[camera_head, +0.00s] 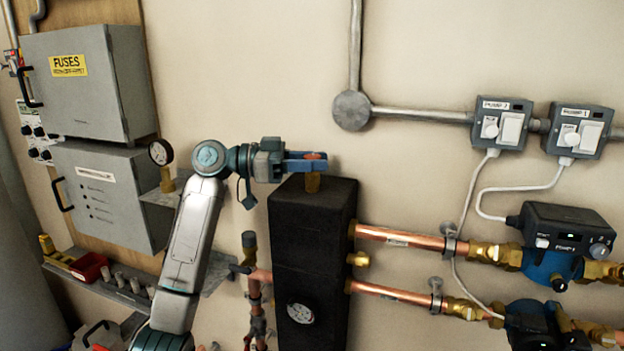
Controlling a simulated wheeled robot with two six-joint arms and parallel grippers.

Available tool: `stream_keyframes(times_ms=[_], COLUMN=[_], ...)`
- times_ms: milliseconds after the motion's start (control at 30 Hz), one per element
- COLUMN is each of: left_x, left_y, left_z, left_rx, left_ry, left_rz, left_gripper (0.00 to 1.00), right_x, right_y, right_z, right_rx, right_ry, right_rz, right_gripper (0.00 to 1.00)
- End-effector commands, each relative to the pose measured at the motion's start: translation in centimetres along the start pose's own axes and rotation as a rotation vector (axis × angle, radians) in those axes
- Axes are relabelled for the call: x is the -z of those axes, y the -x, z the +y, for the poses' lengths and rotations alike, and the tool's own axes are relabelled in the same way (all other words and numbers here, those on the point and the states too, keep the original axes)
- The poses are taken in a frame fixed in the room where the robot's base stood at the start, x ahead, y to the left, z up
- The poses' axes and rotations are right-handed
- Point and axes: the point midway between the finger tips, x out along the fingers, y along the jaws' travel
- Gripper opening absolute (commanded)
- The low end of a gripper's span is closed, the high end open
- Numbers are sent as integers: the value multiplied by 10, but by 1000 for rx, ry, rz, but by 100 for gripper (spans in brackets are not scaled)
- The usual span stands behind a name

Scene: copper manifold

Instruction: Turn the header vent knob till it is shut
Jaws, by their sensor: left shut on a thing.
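The header vent knob (316,155) is a small orange-red cap above a brass stem (313,183) on top of the black header block (312,230). My left gripper (313,161) reaches in level from the left above the block. Its blue fingers are shut on the knob and hide most of it, so how far it is turned cannot be told. My right gripper is not in view.
A pressure gauge (160,152) stands on a bracket left of my left arm. Copper pipes (400,238) run right from the block to two pumps (563,240). A shelf (110,286) holds a red bin (88,267). The wall above the block is clear up to the conduit box (352,110).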

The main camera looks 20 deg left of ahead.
Motion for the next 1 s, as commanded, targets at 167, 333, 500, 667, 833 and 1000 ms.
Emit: stream_keyframes(times_ms=[167,333,500,667,833,1000], left_x=[-2,-1,0,0,0,0], left_y=[-1,0,0,0,0,0], left_z=[0,0,0,0,0,0], left_rx=[-101,-161,-189,-196,-195,-195], left_ry=[0,0,1,1,1,1], left_rz=[1,1,0,0,0,-1], left_gripper=[8,7,8,8,8,46], right_x=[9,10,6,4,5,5], right_y=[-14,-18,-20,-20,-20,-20], right_z=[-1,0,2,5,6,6], right_rx=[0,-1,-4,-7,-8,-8], right_ry=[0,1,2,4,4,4], right_rz=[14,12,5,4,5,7], right_gripper=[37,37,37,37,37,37])
